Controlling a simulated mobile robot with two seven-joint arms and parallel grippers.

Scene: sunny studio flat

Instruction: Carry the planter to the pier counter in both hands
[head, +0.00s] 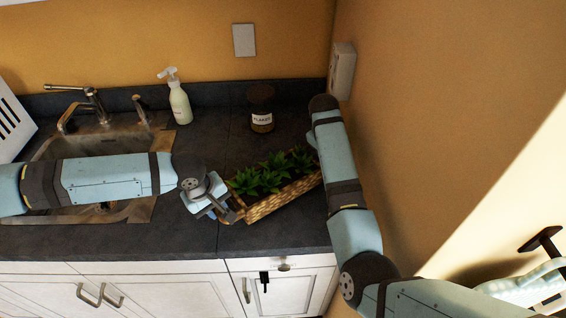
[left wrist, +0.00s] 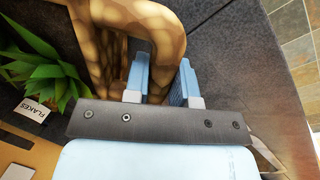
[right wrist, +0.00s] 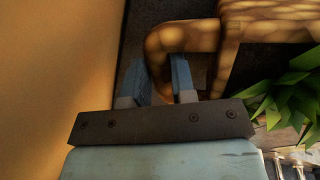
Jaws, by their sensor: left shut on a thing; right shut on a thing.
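The planter (head: 284,201) is a woven brown basket trough with several green spiky plants in it. In the head view it is at the dark counter (head: 170,237), tilted in the picture, its right end near the orange wall. I cannot tell whether it rests on the counter or is just above it. My left gripper (head: 230,213) is shut on the handle at its left end; the handle (left wrist: 168,40) shows between the blue fingers (left wrist: 160,82) in the left wrist view. My right gripper (right wrist: 166,80) is shut on the handle (right wrist: 180,38) at the other end; in the head view my arm hides it.
A jar labelled FLAKES (head: 262,108) stands behind the planter. A soap bottle (head: 178,98) stands beside the sink (head: 95,145) and its tap (head: 88,103). The orange wall (head: 400,120) is close on the right. White cabinets (head: 150,290) are below the counter.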

